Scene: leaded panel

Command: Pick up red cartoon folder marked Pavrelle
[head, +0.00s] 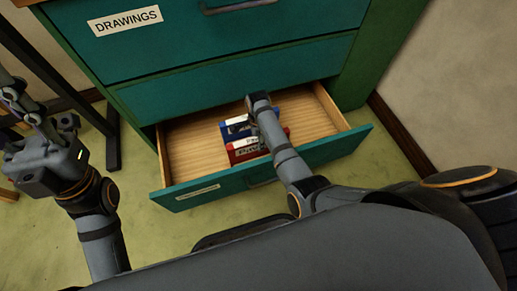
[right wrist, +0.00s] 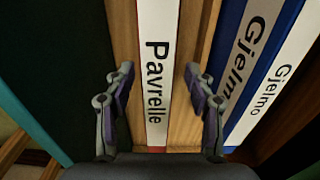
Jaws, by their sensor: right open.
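The red folder marked Pavrelle (head: 245,149) lies in the open drawer, in front of the blue folders, partly covered by my right arm. In the right wrist view its white label (right wrist: 156,90) reads Pavrelle, with thin red edges. My right gripper (right wrist: 159,78) is open, with one finger on each side of the label and visible gaps between. In the head view my right wrist is over the folders and hides its fingertips. My left gripper (head: 40,120) is at the far left, off the drawer, with its fingers apart and empty.
Blue folders marked Gjelmo (right wrist: 240,70) stand close to the right finger in the wrist view. The teal drawer front (head: 215,191) and wooden walls bound the space. The closed drawer labelled DRAWINGS (head: 180,40) is above. Bare wooden floor (head: 305,115) shows inside at right.

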